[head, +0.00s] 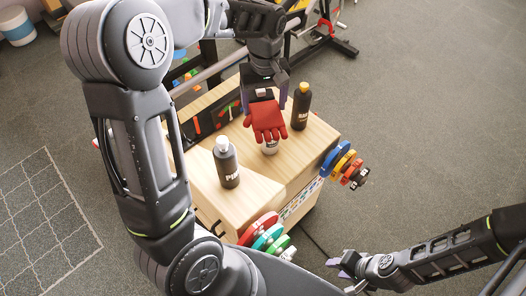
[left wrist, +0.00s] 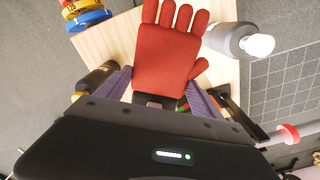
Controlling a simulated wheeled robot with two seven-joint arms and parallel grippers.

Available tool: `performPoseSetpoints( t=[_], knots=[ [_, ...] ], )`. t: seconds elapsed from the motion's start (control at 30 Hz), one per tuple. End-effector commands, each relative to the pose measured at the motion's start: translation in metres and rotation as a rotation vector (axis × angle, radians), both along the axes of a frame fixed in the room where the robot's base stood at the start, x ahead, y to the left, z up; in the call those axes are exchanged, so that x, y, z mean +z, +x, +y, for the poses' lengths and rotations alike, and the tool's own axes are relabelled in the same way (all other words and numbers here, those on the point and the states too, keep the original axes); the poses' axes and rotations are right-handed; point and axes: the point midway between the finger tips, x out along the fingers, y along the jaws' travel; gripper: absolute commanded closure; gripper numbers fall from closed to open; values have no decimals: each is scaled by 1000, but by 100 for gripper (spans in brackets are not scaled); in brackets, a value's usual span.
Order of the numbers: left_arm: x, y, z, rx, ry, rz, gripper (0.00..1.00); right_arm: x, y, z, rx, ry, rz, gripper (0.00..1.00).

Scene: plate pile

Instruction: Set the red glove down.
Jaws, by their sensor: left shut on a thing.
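The red glove (head: 266,121) hangs from my left gripper (head: 264,92), fingers pointing toward the front of the wooden box top (head: 253,183). In the left wrist view, the glove (left wrist: 168,58) lies between the two purple fingers of my left gripper (left wrist: 160,90), which is shut on its cuff end. The glove overlaps the box top in the picture; whether it touches the wood is unclear. My right gripper (head: 346,264) is low at the right, away from the box and apart from the glove; its jaw opening is too small to tell.
A white-capped dark bottle (head: 227,165) stands left of the glove, and a yellow-capped dark bottle (head: 301,107) stands right. A pale object (head: 270,147) shows just below the glove's fingers, mostly hidden. Coloured weight plates (head: 345,164) stick out at the box's right side.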

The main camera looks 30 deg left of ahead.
Motion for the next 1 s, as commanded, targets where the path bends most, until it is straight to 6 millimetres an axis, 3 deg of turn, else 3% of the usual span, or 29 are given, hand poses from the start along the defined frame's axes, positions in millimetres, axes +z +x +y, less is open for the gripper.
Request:
performPoseSetpoints(
  t=[0.1,0.3,0.73,0.87,1.0],
  knots=[
    [-7,-23,33,300,-4,-4,68,-11,0,0,0,0,0,64],
    [-9,-44,55,555,-7,-2,68,-14,0,0,1,0,0,64],
    [-16,-44,55,564,-6,2,68,-14,0,0,1,0,0,64],
    [-38,-45,55,563,-5,4,68,-16,0,0,1,0,0,64],
    [-75,-46,55,563,-5,7,68,-18,0,0,1,0,0,64]
  ],
)
